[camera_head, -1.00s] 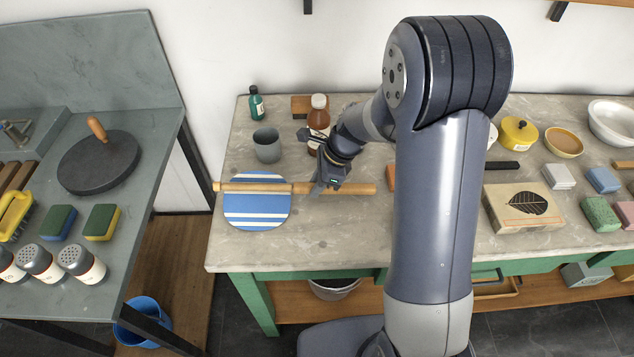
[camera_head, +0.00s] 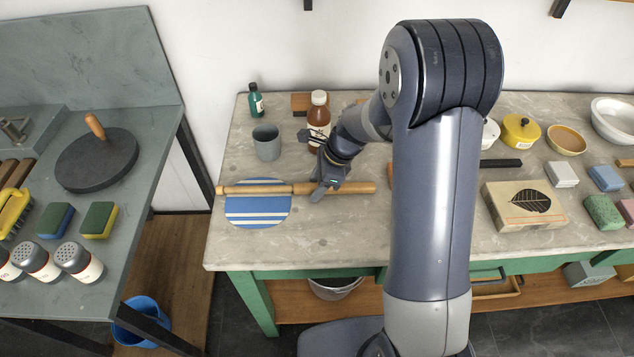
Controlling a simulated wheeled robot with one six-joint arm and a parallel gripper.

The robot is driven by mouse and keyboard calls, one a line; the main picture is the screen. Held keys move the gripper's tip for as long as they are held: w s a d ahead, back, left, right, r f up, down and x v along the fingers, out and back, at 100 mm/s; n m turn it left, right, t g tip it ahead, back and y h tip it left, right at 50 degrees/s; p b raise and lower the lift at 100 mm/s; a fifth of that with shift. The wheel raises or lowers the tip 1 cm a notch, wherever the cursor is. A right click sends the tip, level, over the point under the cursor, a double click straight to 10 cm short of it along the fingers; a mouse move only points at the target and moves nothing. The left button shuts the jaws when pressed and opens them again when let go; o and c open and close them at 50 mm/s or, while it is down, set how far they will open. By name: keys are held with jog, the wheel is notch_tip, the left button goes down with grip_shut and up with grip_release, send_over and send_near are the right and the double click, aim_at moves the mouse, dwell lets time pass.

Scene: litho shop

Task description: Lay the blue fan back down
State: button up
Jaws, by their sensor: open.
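The blue fan (camera_head: 257,212) is a round blue leaf with white stripes, at the left of the stone-topped bench (camera_head: 300,247). A long pale wooden stick (camera_head: 356,188) crosses its upper part and runs right, past my gripper. I cannot tell whether this is the fan's own handle or a separate rod. The fan looks nearly flat on the bench; any slight tilt is hard to judge. My gripper (camera_head: 320,191) is open, pointing down over the stick just right of the leaf. Its far finger and any contact with the stick are hidden.
Behind my gripper stand a brown bottle (camera_head: 318,118), a grey cup (camera_head: 266,142) and a green bottle (camera_head: 256,100). A leaf-printed block (camera_head: 523,205) and several small blocks lie right. The bench front near the fan is clear. A separate grey counter (camera_head: 125,215) stands left.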

jog(key=v, duration=1)
jog(key=shift+r, duration=0.35)
jog(key=shift+d, duration=0.15)
jog(key=p+x, duration=0.1)
jog(key=x, duration=0.8)
jog(key=shift+s+a+f, duration=0.1)
jog(key=shift+a+f, duration=0.2)
jog(key=shift+a, duration=0.05)
jog(key=shift+s+r+p, duration=0.3)
jog(key=shift+s+r, duration=0.05)
jog(key=shift+r, duration=0.35)
jog(key=shift+f, duration=0.1)
